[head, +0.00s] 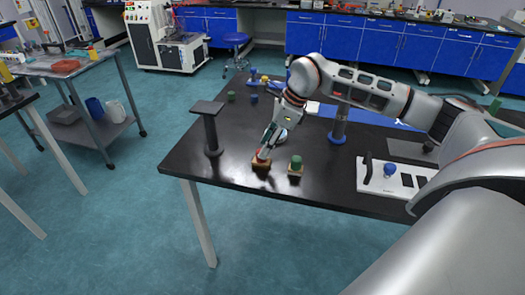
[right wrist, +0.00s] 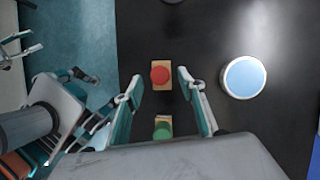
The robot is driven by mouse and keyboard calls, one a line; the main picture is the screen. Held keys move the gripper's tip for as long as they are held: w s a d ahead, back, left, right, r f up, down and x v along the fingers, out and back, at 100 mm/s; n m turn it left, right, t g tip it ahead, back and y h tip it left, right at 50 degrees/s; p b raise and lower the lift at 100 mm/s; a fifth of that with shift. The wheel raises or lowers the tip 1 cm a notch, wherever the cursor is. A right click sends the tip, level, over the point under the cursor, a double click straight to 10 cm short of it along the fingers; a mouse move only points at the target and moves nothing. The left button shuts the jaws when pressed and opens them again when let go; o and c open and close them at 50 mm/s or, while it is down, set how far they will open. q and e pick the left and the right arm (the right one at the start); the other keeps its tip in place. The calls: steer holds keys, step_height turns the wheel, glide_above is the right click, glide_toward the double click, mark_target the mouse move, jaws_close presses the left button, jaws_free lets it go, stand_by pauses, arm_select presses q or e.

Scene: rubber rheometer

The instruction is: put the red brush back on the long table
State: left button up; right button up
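The red brush (head: 262,159), a small wooden block with a red knob, rests on the black long table (head: 225,172) close to its front edge. In the right wrist view the red brush (right wrist: 160,75) lies between the fingertips of my right gripper (right wrist: 159,80), with a gap on each side. The right gripper (head: 268,146) is open and points down at the brush in the head view.
A green-knobbed brush (head: 296,165) stands just right of the red one. A round blue-topped dish (right wrist: 244,77) is nearby.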

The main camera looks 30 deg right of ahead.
steer(key=v, duration=0.8)
steer(key=s+a+f+m+t+y, duration=0.1)
steer(key=s+a+m+y, duration=0.3)
steer(key=a, duration=0.7)
steer(key=a+f+m+t+y, duration=0.15)
steer(key=a+y, duration=0.35)
steer(key=a, duration=0.6)
steer(key=s+a+f+m+y, duration=0.2)
steer(key=a+m+y, duration=0.25)
steer(key=a, duration=0.55)
steer(key=s+d+f+m+t+h, duration=0.1)
steer(key=d+f+m+t+h, duration=0.35)
steer(key=m, duration=0.65)
steer(key=s+d+f+m+t+h, duration=0.1)
steer(key=f+m+t+h, duration=0.45)
steer(key=f+m, duration=0.35)
steer(key=s+d+f+m+g+h, duration=0.2)
steer(key=s+d+f+m, duration=0.1)
steer(key=s+f+m, duration=0.2)
steer(key=s+d+f+m+g+h, duration=0.2)
steer(key=s+f+m, duration=0.4)
steer(key=s+f, duration=0.3)
step_height(320, 180, down, 3)
steer(key=shift+s+d+r+g+h+p, duration=0.15)
steer(key=shift+s+d+g+h+p, duration=0.2)
steer(key=shift+g, duration=0.2)
